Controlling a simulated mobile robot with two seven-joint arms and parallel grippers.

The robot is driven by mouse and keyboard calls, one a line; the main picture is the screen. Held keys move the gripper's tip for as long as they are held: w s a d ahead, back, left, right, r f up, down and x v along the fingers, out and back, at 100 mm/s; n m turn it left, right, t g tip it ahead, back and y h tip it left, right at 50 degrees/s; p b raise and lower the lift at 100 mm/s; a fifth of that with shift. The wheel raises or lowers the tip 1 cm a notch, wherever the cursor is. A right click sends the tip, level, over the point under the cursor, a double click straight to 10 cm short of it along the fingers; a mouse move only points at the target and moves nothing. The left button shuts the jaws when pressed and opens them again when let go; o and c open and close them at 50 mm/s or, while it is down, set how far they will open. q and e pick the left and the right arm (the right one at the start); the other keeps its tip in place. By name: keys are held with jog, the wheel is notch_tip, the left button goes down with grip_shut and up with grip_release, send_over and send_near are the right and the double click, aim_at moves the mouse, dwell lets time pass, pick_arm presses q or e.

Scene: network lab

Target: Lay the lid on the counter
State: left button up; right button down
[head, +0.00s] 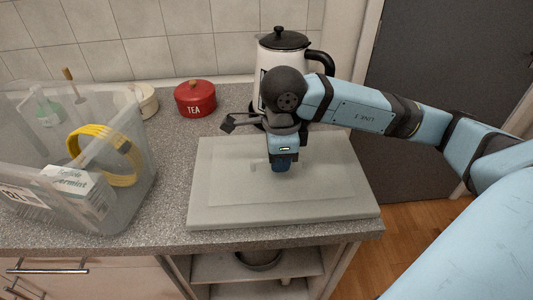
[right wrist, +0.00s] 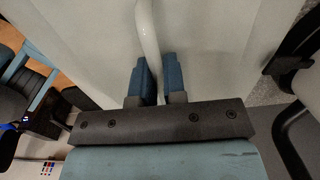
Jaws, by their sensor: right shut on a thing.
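The lid (head: 225,190) is a flat, pale grey, rectangular panel with a raised rim. In the head view it is over the right part of the counter (head: 165,195), level or nearly so; I cannot tell whether its underside touches the counter. My right gripper (head: 284,166) points down at the lid's middle. In the right wrist view its blue fingers (right wrist: 158,82) are shut on a pale raised handle strip of the lid (right wrist: 147,35). My left gripper is not in view.
A clear bin (head: 130,200) with a yellow coil (head: 128,160) and a carton (head: 75,188) stands left. A red tea tin (head: 195,98) and a white kettle (head: 268,58) are behind the lid. The counter's front edge is close to the lid.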

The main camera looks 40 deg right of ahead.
aim_at(265, 167)
jog(key=shift+w+a+r+p, duration=0.15)
jog(key=shift+w+a+p, duration=0.15)
jog(key=shift+w+a, duration=0.7)
jog(key=shift+w+f, duration=0.15)
jog(key=shift+f, duration=0.25)
jog(key=shift+d, duration=0.1)
jog(key=c, duration=1.2)
grip_release()
notch_tip(265, 167, up, 12)
jog(key=shift+p, duration=0.8)
